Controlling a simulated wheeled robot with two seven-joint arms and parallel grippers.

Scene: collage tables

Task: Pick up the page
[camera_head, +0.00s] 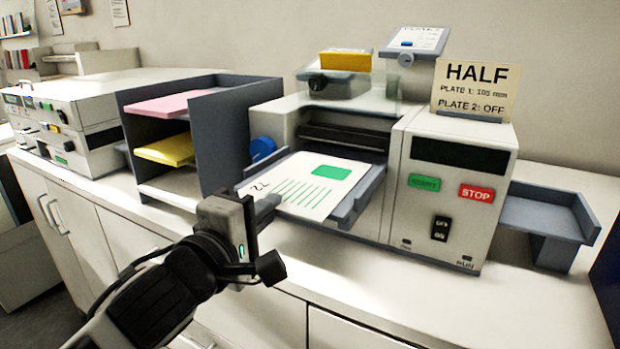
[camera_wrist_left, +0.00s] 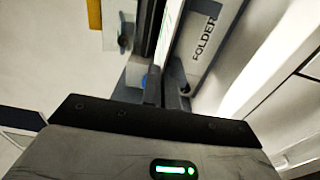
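The page (camera_head: 306,184) is a white sheet with green lines, a green block and the number 72. It lies on the grey feed tray (camera_head: 359,197) at the front of the folder machine (camera_head: 343,128). My left gripper (camera_head: 265,207) is at the tray's near left side, by the numbered end of the page. In the left wrist view the page (camera_wrist_left: 172,30) shows as a thin, nearly edge-on strip running toward the fingers (camera_wrist_left: 167,92). The fingers look close together, but whether they grip the page is unclear. My right gripper is not in view.
A dark sorter (camera_head: 222,130) with pink and yellow paper stands to the left. The control panel with a red STOP button (camera_head: 476,193) and a HALF card (camera_head: 475,85) are to the right. An empty grey tray (camera_head: 545,213) sits at the far right. The front counter (camera_head: 400,300) is clear.

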